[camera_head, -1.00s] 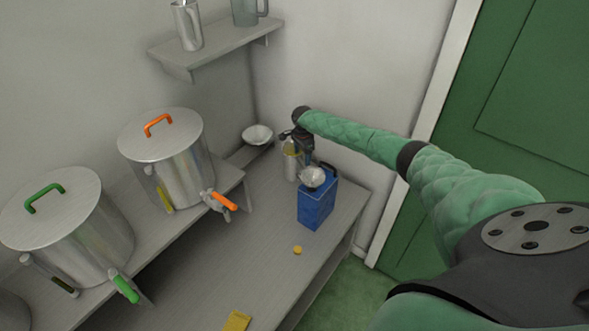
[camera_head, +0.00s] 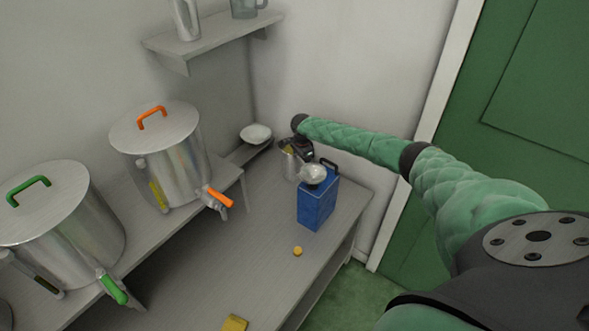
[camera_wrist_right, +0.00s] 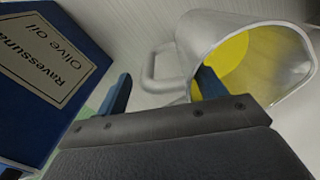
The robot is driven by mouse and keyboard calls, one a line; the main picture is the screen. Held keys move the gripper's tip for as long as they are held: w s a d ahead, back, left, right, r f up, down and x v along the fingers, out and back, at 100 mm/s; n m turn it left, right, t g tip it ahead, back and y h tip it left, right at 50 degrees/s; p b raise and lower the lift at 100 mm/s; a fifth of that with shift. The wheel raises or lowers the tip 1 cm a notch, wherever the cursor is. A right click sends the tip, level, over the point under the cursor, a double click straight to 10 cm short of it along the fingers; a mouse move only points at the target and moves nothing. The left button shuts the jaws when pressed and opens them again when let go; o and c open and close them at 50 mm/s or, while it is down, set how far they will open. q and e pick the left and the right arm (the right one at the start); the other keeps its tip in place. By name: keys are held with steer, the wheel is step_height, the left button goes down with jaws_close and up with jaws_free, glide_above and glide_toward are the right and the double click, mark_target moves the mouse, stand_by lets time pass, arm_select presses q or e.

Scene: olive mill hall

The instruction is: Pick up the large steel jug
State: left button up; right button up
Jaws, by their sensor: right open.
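A steel jug (camera_head: 289,165) with yellow inside stands at the back of the worktop, behind the blue oil can and partly hidden by my right arm. In the right wrist view the steel jug (camera_wrist_right: 190,45) shows its wide mouth and a loop handle (camera_wrist_right: 158,68). My right gripper (camera_wrist_right: 165,88) is open, with the handle in view between its fingers. One finger overlaps the jug's mouth; I cannot tell whether it is inside. In the head view my right gripper (camera_head: 304,151) is beside the jug. Another tall steel jug (camera_head: 187,20) stands on the wall shelf. My left gripper is not in view.
A white bowl (camera_head: 256,133) is behind. Lidded steel vats (camera_head: 160,155) stand left. The middle of the worktop (camera_head: 220,260) is mostly clear.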

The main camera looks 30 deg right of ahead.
steer(key=shift+f, duration=0.1)
steer(key=shift+a, duration=0.1)
steer(key=shift+c, duration=0.4)
jaws_close()
